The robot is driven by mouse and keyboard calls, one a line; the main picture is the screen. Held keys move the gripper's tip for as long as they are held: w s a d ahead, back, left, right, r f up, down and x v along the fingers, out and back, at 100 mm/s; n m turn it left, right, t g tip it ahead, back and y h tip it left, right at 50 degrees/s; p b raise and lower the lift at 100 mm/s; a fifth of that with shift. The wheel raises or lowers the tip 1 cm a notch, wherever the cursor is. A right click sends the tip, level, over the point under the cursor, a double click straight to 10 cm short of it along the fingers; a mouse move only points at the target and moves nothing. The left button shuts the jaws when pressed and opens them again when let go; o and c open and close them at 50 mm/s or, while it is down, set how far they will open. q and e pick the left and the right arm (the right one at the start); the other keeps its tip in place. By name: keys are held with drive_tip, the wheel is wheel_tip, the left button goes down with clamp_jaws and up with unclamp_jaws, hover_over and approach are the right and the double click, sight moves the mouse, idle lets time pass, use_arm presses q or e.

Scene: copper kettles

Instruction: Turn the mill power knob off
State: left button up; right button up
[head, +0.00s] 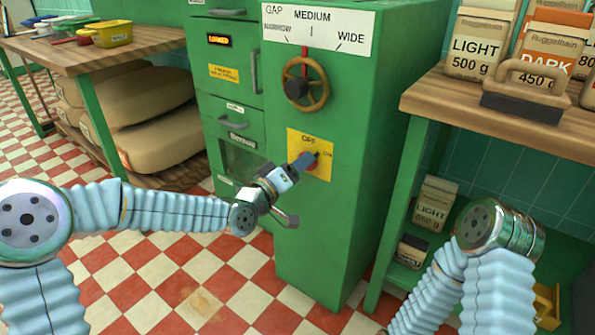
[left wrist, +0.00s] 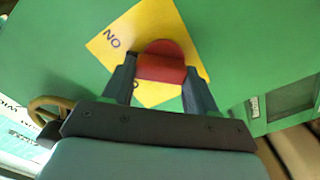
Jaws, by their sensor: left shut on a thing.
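The mill is a tall green cabinet (head: 330,235). A yellow plate (head: 325,140) on its front carries the red power knob (head: 312,169), with "OFF" lettering above it and small lettering to its right. My left gripper (head: 308,160) reaches the plate and partly hides the knob. In the left wrist view its two dark fingers (left wrist: 160,73) are shut on the sides of the red knob (left wrist: 161,49). "ON" reads at upper left of the plate there. I cannot tell for sure which mark the knob points at. My right arm shows at lower right, its gripper out of frame.
A brass handwheel (head: 321,91) sits above the plate, under a gap scale (head: 318,28). A wooden shelf (head: 420,97) with coffee bags stands close on the right. A bench (head: 95,57) with sacks beneath is at left. Checkered floor is open in front.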

use_arm(q)
drive_tip(key=shift+w+a+f+n+b, duration=0.1)
drive_tip(key=shift+n+b, duration=0.65)
drive_tip(key=shift+n, duration=1.3)
drive_tip(key=shift+w+a+f+n+b, duration=0.1)
drive_tip(key=shift+n+b, duration=0.65)
drive_tip(key=shift+n, duration=1.3)
drive_tip(key=o, duration=1.1)
drive_tip(key=shift+c, duration=0.2)
drive_tip(key=shift+s, duration=0.1)
drive_tip(key=p+v, duration=0.3)
drive_tip(key=v, duration=1)
drive_tip(key=shift+s+a, duration=0.2)
drive_tip(key=shift+s, duration=0.1)
